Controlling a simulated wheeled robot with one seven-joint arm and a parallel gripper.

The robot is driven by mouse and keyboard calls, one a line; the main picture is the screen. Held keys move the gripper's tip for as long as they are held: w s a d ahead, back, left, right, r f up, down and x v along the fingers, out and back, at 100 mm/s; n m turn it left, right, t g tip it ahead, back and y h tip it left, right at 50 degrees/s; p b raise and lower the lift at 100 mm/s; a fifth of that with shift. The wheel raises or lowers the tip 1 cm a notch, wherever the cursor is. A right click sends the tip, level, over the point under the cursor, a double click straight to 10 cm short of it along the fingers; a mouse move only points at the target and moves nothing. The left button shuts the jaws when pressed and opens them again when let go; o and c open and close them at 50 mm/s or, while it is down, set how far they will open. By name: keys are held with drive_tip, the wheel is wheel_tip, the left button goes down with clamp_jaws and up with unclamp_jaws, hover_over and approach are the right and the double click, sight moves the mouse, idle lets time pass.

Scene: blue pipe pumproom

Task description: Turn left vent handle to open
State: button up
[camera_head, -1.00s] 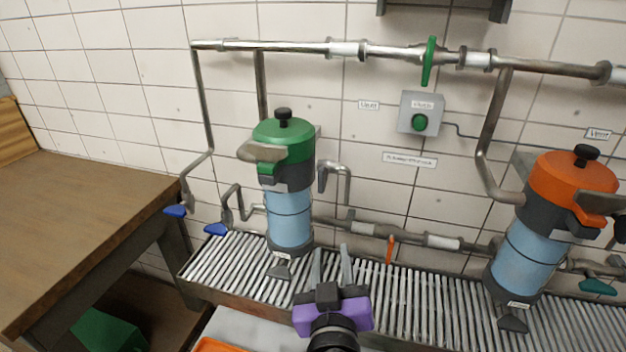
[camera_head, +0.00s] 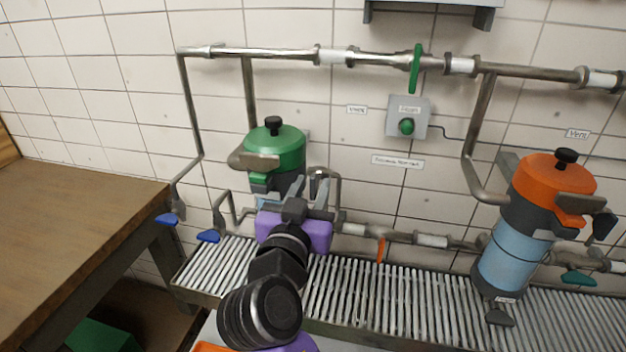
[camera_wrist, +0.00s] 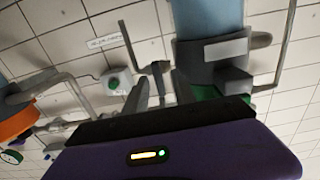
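I cannot tell for sure which part is the left vent handle. Two blue lever handles, one on the far left (camera_head: 167,220) and one beside it (camera_head: 208,236), sit on thin pipes left of the green-lidded canister (camera_head: 278,150). A green lever (camera_head: 415,68) stands upright on the top pipe, and an orange lever (camera_head: 380,250) hangs on the lower pipe. My gripper (camera_head: 309,186) is raised in front of the green-lidded canister, hiding its lower body. In the wrist view its fingers (camera_wrist: 161,92) are apart with nothing held between them; the canister shows upside down close by.
An orange-lidded canister (camera_head: 555,185) stands on the right of the slatted metal rack (camera_head: 430,295). A grey box with a green button (camera_head: 407,117) is on the tiled wall. A wooden table (camera_head: 70,230) is on the left. The rack's middle is clear.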

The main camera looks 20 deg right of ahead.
drive_tip(key=shift+w+d, duration=0.45)
drive_tip(key=shift+w, duration=0.1)
clamp_jaws()
